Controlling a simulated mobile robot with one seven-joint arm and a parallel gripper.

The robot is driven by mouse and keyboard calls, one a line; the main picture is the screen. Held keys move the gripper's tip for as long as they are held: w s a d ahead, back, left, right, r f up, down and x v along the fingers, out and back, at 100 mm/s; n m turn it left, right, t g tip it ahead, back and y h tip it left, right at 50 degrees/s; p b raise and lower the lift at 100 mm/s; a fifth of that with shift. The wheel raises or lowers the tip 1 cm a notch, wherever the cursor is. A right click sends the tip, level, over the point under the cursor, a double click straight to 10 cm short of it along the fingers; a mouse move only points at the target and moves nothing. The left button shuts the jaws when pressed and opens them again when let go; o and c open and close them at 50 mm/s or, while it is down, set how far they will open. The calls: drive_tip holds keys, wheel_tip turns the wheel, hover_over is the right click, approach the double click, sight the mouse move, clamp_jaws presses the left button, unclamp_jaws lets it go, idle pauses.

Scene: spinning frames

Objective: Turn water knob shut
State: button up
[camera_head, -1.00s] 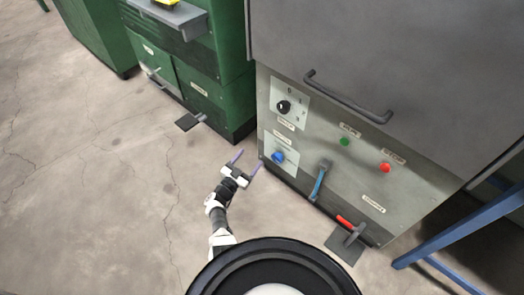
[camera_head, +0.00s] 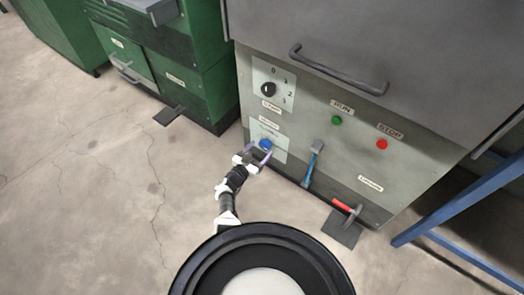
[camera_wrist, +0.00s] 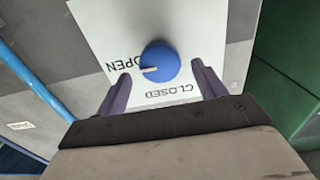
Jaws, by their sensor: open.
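The water knob (camera_head: 265,144) is a round blue knob on a white plate, low on the left of the grey machine's front. In the wrist view the knob (camera_wrist: 160,62) has a white pointer mark facing the left, near the word OPEN. The word CLOSED stands below it in that view. My gripper (camera_head: 261,155) is open and empty, at the knob's plate. In the wrist view its two purple fingers (camera_wrist: 162,84) stand on the left and right of the knob, with gaps showing. I cannot tell whether the fingertips reach around it in depth.
A black dial (camera_head: 268,90) sits above the knob. A green button (camera_head: 337,120), a red button (camera_head: 382,144), a blue-handled lever (camera_head: 312,163) and a red-handled pedal (camera_head: 345,213) are to the right. Green cabinets (camera_head: 190,85) stand left; the floor in front is open.

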drive_tip(key=shift+b+x, duration=0.3)
drive_tip(key=shift+x, duration=0.8)
drive_tip(key=c, duration=1)
drive_tip(key=shift+o, duration=0.2)
